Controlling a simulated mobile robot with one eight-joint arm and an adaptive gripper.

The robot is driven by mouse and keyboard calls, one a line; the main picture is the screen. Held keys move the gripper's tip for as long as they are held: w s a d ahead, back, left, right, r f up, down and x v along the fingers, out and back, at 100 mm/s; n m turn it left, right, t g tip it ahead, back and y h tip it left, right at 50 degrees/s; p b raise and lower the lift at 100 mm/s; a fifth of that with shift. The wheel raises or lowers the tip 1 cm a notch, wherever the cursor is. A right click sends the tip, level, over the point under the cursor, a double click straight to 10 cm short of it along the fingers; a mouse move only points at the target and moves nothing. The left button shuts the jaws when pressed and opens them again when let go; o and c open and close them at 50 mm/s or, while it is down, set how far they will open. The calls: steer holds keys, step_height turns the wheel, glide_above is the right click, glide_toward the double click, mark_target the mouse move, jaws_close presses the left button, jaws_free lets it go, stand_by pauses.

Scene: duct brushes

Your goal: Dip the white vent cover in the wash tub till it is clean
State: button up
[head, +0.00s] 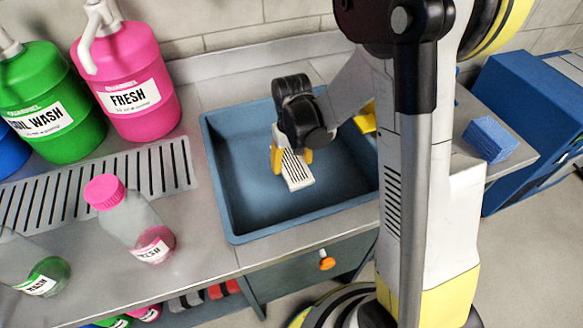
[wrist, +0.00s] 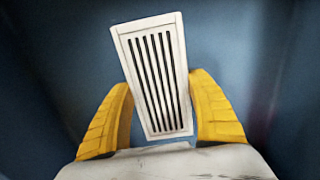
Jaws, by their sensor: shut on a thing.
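The white vent cover (head: 297,171) is a small slatted rectangle with dark slots. My gripper (head: 292,158) is shut on it, with yellow fingers on its two sides, over the blue wash tub (head: 225,195). In the wrist view the vent cover (wrist: 153,75) stands slightly tilted between the yellow fingertips of my gripper (wrist: 163,110). Its visible face looks mostly white, with faint greyish marks at the edges. The tub's dark blue inside fills the background there. I cannot tell whether the cover touches any liquid in the tub.
A pink jug (head: 130,80) and a green jug (head: 50,100) stand at the back left. A slotted drain grate (head: 150,168) and a pink-capped bottle (head: 130,220) are left of the tub. A blue sponge-like block (head: 490,138) lies to the right.

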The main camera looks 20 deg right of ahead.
step_height(320, 180, up, 15)
steer(key=p, duration=1.1)
steer(key=shift+r, duration=0.2)
stand_by(2.0)
step_height(320, 180, up, 4)
steer(key=p, duration=0.3)
glide_above(292, 165)
